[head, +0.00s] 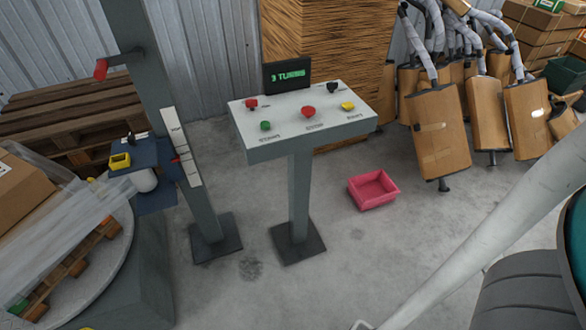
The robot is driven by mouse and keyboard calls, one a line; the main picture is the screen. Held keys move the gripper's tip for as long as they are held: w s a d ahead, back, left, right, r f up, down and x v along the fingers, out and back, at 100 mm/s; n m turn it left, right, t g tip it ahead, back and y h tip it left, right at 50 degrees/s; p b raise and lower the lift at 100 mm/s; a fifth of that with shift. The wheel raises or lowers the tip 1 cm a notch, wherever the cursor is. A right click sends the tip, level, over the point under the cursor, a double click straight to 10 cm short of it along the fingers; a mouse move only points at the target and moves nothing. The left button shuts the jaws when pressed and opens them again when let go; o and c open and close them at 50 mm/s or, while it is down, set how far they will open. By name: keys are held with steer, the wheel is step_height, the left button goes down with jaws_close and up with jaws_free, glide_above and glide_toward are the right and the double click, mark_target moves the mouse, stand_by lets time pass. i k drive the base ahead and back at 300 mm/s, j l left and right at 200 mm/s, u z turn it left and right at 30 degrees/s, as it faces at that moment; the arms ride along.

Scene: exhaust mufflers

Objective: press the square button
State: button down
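A white control panel (285,127) stands on a grey post in the middle of the head view. On its sloped top are a red button (251,103) at the left, a green button (265,126) at the front left, a larger red button (308,112) in the middle, a yellow button (348,106) at the right and a dark knob (332,88) at the back. The yellow one looks squarish, but at this size I cannot be sure which button is square. Nothing touches the panel. My gripper is not in view.
A small display (287,74) with green text stands behind the buttons. A pink bin (373,189) lies on the floor right of the post. A wrapping machine column (165,90) stands left. Floor around the post is mostly clear.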

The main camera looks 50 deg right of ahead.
mark_target(348, 105)
steer(key=z, duration=1.3)
